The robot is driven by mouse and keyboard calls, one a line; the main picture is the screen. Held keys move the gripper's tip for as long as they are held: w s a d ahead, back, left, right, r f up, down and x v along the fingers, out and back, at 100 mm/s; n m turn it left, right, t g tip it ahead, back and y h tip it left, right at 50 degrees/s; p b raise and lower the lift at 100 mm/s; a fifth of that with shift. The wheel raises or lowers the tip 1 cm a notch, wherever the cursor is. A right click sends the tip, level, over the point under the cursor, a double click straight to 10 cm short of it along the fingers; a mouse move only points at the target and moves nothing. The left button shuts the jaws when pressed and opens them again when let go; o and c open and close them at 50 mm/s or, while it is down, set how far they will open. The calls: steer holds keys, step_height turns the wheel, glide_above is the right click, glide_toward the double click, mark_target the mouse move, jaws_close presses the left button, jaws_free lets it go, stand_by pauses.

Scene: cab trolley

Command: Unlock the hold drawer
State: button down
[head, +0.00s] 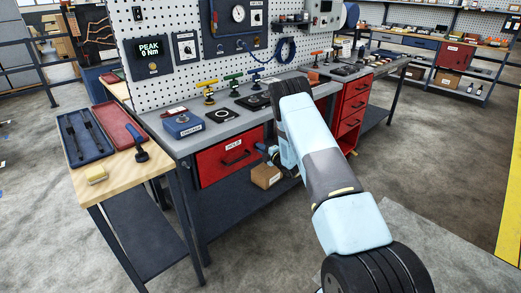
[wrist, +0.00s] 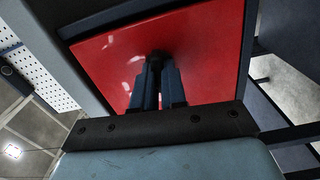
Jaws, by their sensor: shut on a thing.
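The hold drawer (head: 215,170) is a red front with a black handle (head: 235,157) and a HOLD label, under the grey bench top; it looks closed. In the head view my gripper (head: 268,151) is at the right end of this drawer, partly hidden by my arm. In the wrist view the red front (wrist: 215,60) fills the middle. My gripper's fingers (wrist: 158,80) are close together on a small dark knob-like part (wrist: 157,56) on that front. The fingers cover most of it, so I cannot tell which way it is turned.
A cardboard box (head: 265,176) sits below the drawer. A blue box (head: 183,125) and several coloured valves stand on the bench top. A wooden side table (head: 120,175) with trays is at left. A red drawer cabinet (head: 352,110) is at right. The floor in front is clear.

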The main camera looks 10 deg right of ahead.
steer(key=shift+s+a+f+n, duration=0.2)
steer(key=shift+f+n, duration=0.1)
steer(key=shift+n, duration=0.3)
steer(key=c, duration=1.4)
jaws_free()
steer(key=shift+w, duration=0.1)
steer(key=shift+o, duration=1.1)
steer(key=shift+d+r, duration=0.1)
steer(key=v, duration=1.3)
steer(key=shift+s+d, duration=0.15)
steer(key=shift+s, duration=0.1)
